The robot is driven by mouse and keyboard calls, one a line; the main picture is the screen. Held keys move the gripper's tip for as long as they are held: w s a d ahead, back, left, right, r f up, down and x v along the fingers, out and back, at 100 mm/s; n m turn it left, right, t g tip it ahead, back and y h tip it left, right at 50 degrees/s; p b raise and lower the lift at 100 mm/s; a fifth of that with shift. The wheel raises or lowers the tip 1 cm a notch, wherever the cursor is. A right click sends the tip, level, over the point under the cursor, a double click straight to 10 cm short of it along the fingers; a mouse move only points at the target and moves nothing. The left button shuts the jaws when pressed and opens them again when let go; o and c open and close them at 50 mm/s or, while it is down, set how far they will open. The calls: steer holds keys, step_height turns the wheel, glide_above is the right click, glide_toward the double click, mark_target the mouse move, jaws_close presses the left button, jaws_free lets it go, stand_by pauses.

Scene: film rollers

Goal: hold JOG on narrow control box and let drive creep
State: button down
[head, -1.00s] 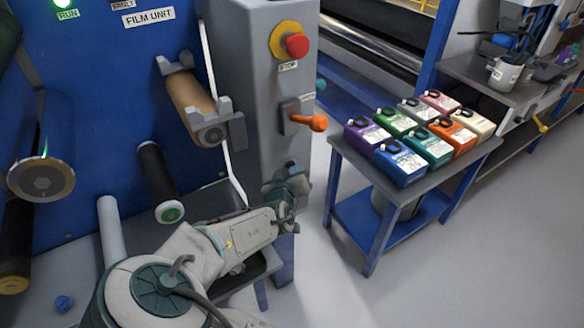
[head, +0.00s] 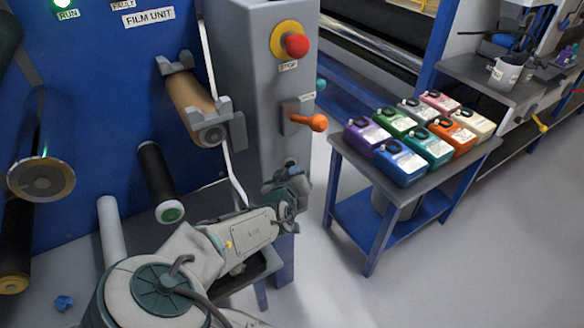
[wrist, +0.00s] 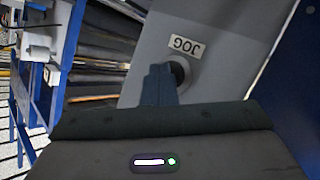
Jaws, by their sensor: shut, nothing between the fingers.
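The narrow grey control box (head: 240,75) stands right of the blue film unit, with a red stop button on a yellow ring (head: 296,45) and an orange handle (head: 308,121). In the wrist view the JOG label (wrist: 184,46) appears upside down on a grey face. A dark round button (wrist: 178,73) sits beside it. My gripper (wrist: 158,82) is shut and empty, its fingertips at the button and partly covering it. I cannot tell whether they press it. In the head view my gripper (head: 290,172) is at the lower box front; the JOG button is hidden there.
The blue film unit (head: 110,70) carries several rollers and a lit green RUN lamp (head: 62,4). A table (head: 345,150) with several coloured jugs stands to the right.

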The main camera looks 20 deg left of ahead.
steer(key=shift+s, duration=0.1)
stand_by(0.4)
steer(key=shift+s+d, duration=0.45)
steer(key=shift+d, duration=0.2)
steer(key=s+d+p, duration=0.1)
steer(key=s+d, duration=0.2)
steer(key=shift+s+d, duration=0.15)
steer(key=shift+d, duration=0.25)
stand_by(0.3)
